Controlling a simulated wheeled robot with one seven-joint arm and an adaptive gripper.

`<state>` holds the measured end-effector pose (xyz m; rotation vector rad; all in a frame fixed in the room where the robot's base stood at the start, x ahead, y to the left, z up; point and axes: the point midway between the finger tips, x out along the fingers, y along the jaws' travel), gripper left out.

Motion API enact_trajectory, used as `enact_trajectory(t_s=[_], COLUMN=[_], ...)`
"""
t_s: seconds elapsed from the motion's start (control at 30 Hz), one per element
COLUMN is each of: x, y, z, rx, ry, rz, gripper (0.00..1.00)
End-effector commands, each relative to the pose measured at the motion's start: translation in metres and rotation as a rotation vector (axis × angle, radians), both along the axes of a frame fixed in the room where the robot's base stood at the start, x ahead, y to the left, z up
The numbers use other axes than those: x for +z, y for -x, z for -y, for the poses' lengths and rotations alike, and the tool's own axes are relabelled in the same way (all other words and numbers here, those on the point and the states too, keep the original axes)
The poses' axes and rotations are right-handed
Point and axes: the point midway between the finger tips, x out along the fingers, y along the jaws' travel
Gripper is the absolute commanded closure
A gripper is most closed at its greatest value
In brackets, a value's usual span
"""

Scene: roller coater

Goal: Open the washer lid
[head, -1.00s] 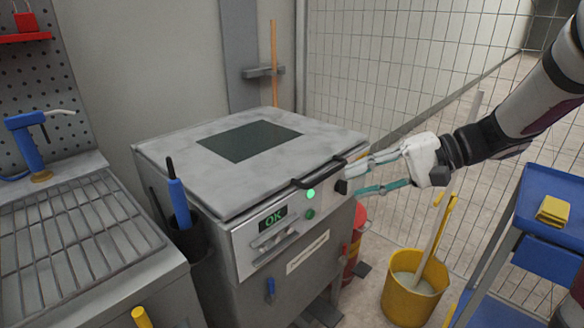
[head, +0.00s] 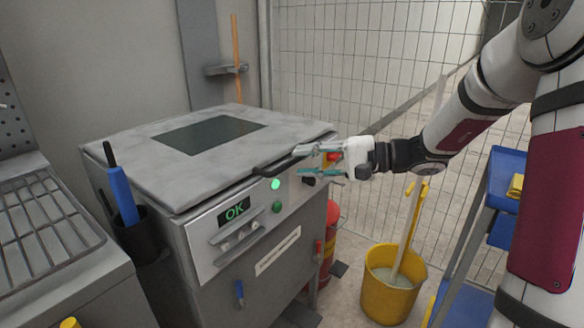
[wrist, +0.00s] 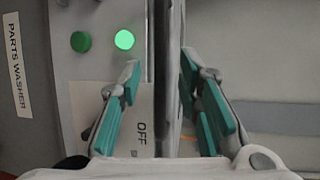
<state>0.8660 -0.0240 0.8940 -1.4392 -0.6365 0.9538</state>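The parts washer (head: 255,262) is a grey box with a flat grey lid (head: 125,165) that lies shut on top, with a dark window in it. A black bar handle (head: 268,170) runs along the lid's front edge. My gripper (head: 300,163) is at the handle's right end, coming from the right. In the wrist view my gripper (wrist: 168,92) has its teal-padded fingers spread apart. A dark upright strip, seemingly the handle or lid edge, shows between them. I cannot tell whether either finger touches it.
The front panel has a green OK display (head: 235,209), a lit green button (head: 275,184) and a dark green button (head: 277,207). A yellow mop bucket (head: 388,300), a red extinguisher (head: 327,245) and a blue cart (head: 505,185) stand to the right. A wire fence is behind.

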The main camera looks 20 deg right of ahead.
Motion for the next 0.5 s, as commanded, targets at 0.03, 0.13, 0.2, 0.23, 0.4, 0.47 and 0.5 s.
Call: enact_trajectory(t_s=[0.03, 0.13, 0.2, 0.23, 0.4, 0.47, 0.5], x=[-0.003, -0.005, -0.006, -0.006, -0.007, -0.007, -0.007], y=[-0.004, -0.011, -0.014, -0.015, -0.018, -0.019, -0.019], z=[-0.008, -0.019, -0.024, -0.026, -0.031, -0.031, -0.031], rx=[0.003, 0.002, 0.002, 0.001, 0.001, 0.000, 0.000], ry=[0.000, 0.000, 0.000, 0.001, -0.001, -0.001, -0.001], rz=[0.000, 0.000, 0.000, -0.001, -0.001, -0.001, -0.001], gripper=[0.69, 0.69, 0.69, 0.69, 0.69, 0.69, 0.69])
